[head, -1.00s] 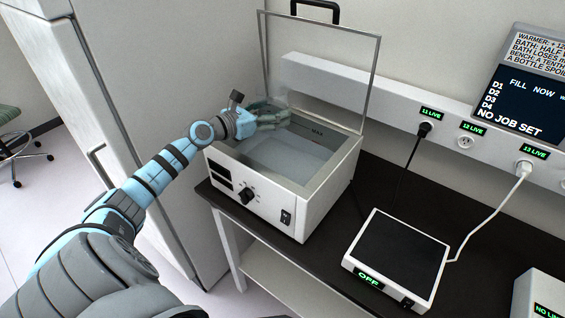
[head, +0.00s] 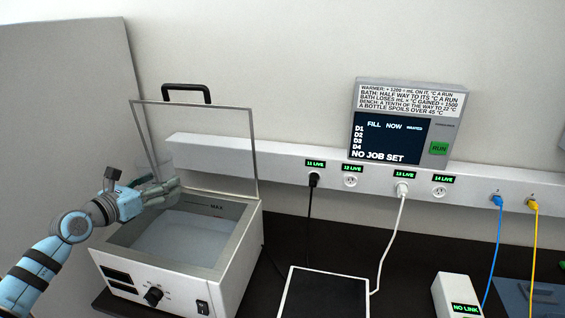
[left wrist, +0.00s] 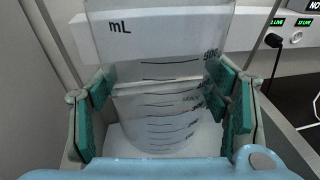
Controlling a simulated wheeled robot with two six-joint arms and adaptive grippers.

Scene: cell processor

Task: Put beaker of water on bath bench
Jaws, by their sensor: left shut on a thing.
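My left gripper (head: 163,190) is over the open water bath (head: 232,272) at its back left. In the left wrist view the clear beaker (left wrist: 150,70), with "mL" and graduation marks, stands between the green-padded fingers of my left gripper (left wrist: 165,110). The gripper is shut on it. The beaker looks roughly upright, with what looks like a water line partway up. In the head view the beaker is too faint to make out clearly. The bath's clear lid is raised, and pale water shows inside. The dark bench (head: 262,292) carries the bath. My right gripper is out of view.
A flat warmer with a dark top (head: 325,294) sits right of the bath. A white box reading "NO LINK" (head: 452,290) is farther right. Cables hang from the wall rail (head: 270,158). A screen (head: 392,137) reads "NO JOB SET". Bare bench shows between bath and warmer.

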